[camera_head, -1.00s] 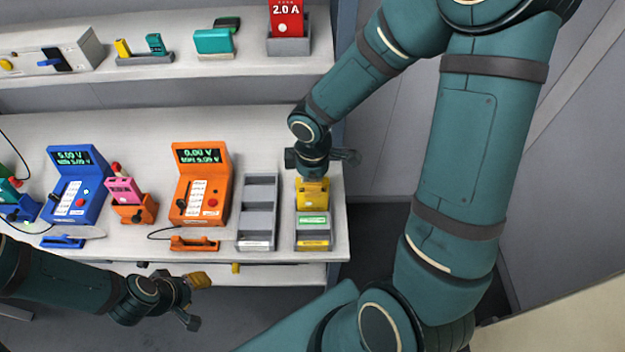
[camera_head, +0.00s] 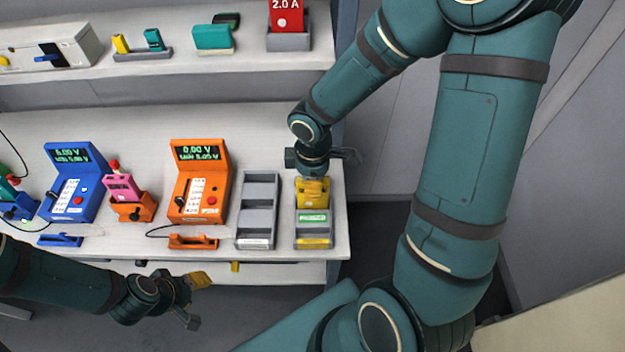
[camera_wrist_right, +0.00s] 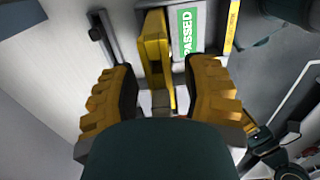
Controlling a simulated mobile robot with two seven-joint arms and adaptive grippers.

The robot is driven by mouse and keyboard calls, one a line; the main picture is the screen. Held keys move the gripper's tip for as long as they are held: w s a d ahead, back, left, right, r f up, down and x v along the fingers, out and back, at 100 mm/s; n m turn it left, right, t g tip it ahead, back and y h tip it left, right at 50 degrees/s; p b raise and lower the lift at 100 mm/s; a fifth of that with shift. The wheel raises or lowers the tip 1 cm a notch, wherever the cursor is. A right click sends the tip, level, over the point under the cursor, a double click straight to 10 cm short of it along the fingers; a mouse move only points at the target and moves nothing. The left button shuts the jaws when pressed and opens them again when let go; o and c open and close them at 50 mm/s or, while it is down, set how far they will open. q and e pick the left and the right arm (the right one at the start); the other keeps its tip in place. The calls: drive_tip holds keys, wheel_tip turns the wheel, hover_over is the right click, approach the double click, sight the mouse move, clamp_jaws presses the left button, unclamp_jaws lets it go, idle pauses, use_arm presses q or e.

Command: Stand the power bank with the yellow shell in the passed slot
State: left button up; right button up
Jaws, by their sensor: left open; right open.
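The yellow power bank (camera_wrist_right: 152,48) stands on edge between the fingers of my right gripper (camera_wrist_right: 162,82) in the right wrist view, with a gap on each side. A green PASSED label (camera_wrist_right: 188,30) is beside it. In the head view the yellow power bank (camera_head: 312,194) shows under my right gripper, at the back of the right grey rack (camera_head: 313,231); the gripper partly hides it, and I cannot tell how deep it sits. The rack has a green label (camera_head: 312,217). My left gripper (camera_head: 196,300) is open and empty, in front of the bench.
A second grey rack (camera_head: 257,219) with empty-looking slots stands to the left. An orange tester (camera_head: 199,183), a blue tester (camera_head: 75,185) and a pink unit in an orange holder (camera_head: 132,211) stand further left. A shelf (camera_head: 180,70) runs above.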

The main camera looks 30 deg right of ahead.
wheel_tip(320, 180, up, 12)
idle(0.5)
use_arm(q)
drive_tip(key=shift+s, duration=0.1)
